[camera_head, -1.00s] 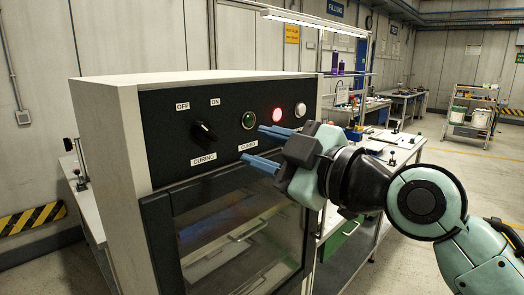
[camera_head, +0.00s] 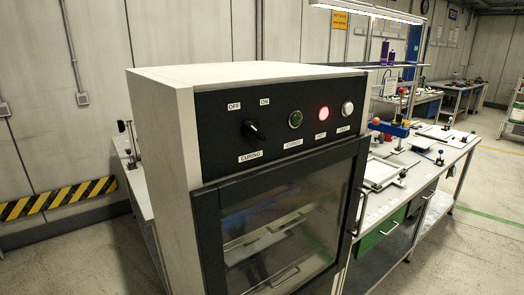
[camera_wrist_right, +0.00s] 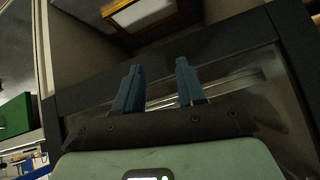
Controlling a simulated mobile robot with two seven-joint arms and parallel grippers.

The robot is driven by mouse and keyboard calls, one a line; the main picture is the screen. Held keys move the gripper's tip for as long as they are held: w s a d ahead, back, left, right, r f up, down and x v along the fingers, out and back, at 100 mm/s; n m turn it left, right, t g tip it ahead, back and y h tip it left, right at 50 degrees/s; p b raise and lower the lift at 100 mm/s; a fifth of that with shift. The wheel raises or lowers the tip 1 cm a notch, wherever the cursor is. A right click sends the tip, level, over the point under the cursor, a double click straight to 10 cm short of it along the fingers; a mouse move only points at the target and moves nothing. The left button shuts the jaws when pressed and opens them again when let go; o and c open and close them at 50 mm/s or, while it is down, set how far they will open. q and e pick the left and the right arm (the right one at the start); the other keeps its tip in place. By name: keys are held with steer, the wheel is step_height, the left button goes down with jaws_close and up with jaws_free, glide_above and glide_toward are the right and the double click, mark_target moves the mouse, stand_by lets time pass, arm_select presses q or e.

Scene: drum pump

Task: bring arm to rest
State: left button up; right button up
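The curing cabinet (camera_head: 165,150) stands in the middle of the head view. Its black panel carries a dark rotary knob (camera_head: 252,131) under the OFF and ON labels, a dark green button (camera_head: 295,119), a lit red lamp (camera_head: 323,114) and a pale lamp (camera_head: 347,109). My right gripper (camera_wrist_right: 158,80) shows only in the right wrist view. Its two blue fingers stand apart with nothing between them. A dark door frame and glass lie behind it there. My left gripper is not in view.
A workbench (camera_head: 430,178) with fixtures and a green drawer (camera_head: 380,238) stands right of the cabinet. Purple bottles (camera_head: 385,52) sit on a shelf behind. Open floor (camera_head: 490,225) lies at the far right. A striped yellow-black barrier (camera_head: 55,197) is at the left wall.

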steer(key=s+d+f+m+g, duration=0.1)
steer(key=s+f+m+g, duration=0.1)
steer(key=s+f, duration=0.75)
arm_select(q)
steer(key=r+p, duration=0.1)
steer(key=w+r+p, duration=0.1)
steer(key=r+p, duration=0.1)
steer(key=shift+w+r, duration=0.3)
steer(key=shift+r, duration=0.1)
arm_select(e)
steer(key=s+f+m+g, duration=0.2)
steer(key=s+f, duration=0.2)
steer(key=s, duration=0.5)
steer(key=s+f+m+g+h, duration=0.1)
steer(key=s+f, duration=0.3)
steer(key=s, duration=0.5)
steer(key=s+d+f+m+g, duration=0.1)
steer(key=s+f+m+g, duration=0.2)
steer(key=s, duration=0.6)
step_height(320, 180, down, 2)
steer(key=shift+s, duration=0.2)
steer(key=shift+d, duration=0.1)
